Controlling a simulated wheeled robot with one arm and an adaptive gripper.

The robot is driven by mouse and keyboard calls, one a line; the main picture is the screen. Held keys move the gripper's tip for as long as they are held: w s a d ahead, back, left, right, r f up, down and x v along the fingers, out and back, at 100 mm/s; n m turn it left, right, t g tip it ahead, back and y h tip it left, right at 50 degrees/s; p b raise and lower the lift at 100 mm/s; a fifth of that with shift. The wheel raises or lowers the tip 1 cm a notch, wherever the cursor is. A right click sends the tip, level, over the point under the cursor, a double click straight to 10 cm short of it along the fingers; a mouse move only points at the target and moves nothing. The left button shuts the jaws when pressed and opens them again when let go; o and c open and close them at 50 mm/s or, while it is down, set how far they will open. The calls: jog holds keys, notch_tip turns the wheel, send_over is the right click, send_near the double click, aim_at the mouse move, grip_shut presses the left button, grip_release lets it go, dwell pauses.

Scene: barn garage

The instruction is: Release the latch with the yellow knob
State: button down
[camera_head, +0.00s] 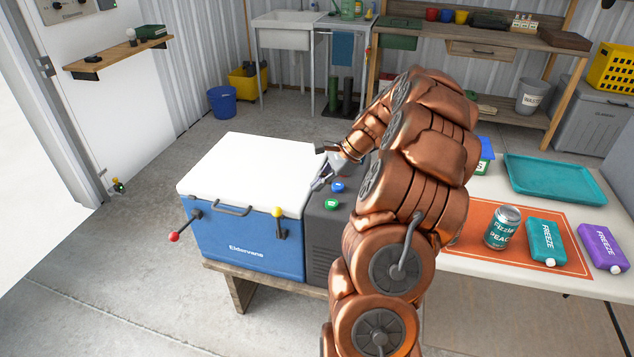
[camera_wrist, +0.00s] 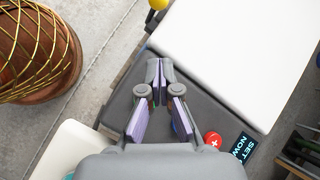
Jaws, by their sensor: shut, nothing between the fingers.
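The blue cooler (camera_head: 240,250) has a white lid (camera_head: 240,165), which is down. The yellow knob (camera_head: 278,212) tops a dark latch lever (camera_head: 282,230) that stands upright on the cooler's front, near its right end. The yellow knob also shows at the top edge of the wrist view (camera_wrist: 157,4), partly cut off. My gripper (camera_head: 317,186) is empty, over the dark end panel to the right of the knob and apart from it. In the wrist view its fingertips (camera_wrist: 160,66) are together over the dark panel.
A red knob (camera_head: 174,237) sticks out at the cooler's front left. The dark panel (camera_head: 322,225) bears blue and green buttons. A white table (camera_head: 480,185) with a can (camera_head: 502,227) and freeze packs stands right. A brown corded round thing (camera_wrist: 35,50) is left in the wrist view.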

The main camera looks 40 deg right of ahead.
aim_at(295, 211)
jog(key=p+x, duration=0.1)
jog(key=x, duration=0.6)
jog(key=shift+w+a+f, duration=0.1)
jog(key=shift+a+f, duration=0.05)
jog(key=shift+a, duration=0.05)
jog(key=shift+w+a+f, duration=0.1)
jog(key=shift+w+a, duration=0.1)
jog(key=shift+a, duration=0.35)
jog(key=shift+w+a, duration=0.2)
jog(key=shift+a, duration=0.35)
jog(key=shift+w+a+f, duration=0.2)
jog(key=shift+w+a, duration=0.1)
jog(key=shift+a, duration=0.2)
jog(key=shift+a, duration=0.2)
jog(key=shift+s+a+h, duration=0.15)
jog(key=shift+h, duration=0.15)
